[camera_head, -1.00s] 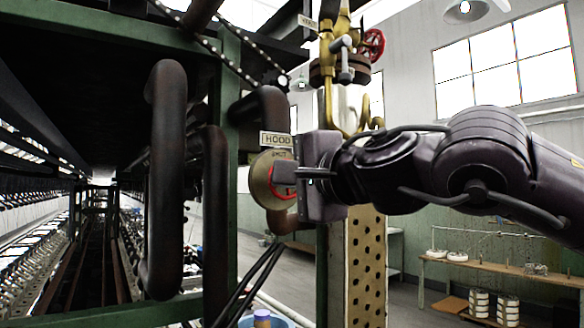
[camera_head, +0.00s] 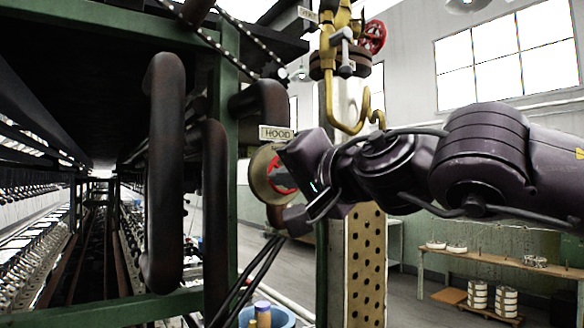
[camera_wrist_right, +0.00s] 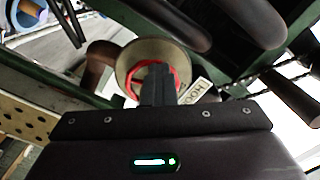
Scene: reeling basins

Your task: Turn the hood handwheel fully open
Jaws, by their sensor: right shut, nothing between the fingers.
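The hood handwheel is a red ring (camera_wrist_right: 178,76) in front of a round tan plate (camera_head: 262,184), below the HOOD sign (camera_head: 277,133). In the head view my right gripper (camera_head: 283,177) covers much of the wheel from the right and is tilted. In the right wrist view the handwheel lies straight ahead, with the dark closed fingers (camera_wrist_right: 158,88) in front of its middle. The fingers are shut with nothing between them. Whether they touch the wheel I cannot tell. My left gripper is not in view.
A green post (camera_head: 222,110) and thick dark pipes (camera_head: 165,180) stand left of the wheel. A brass valve with another red handwheel (camera_head: 372,37) is above right. A perforated tan panel (camera_head: 357,265) stands below my right arm. A blue basin (camera_head: 280,316) is underneath.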

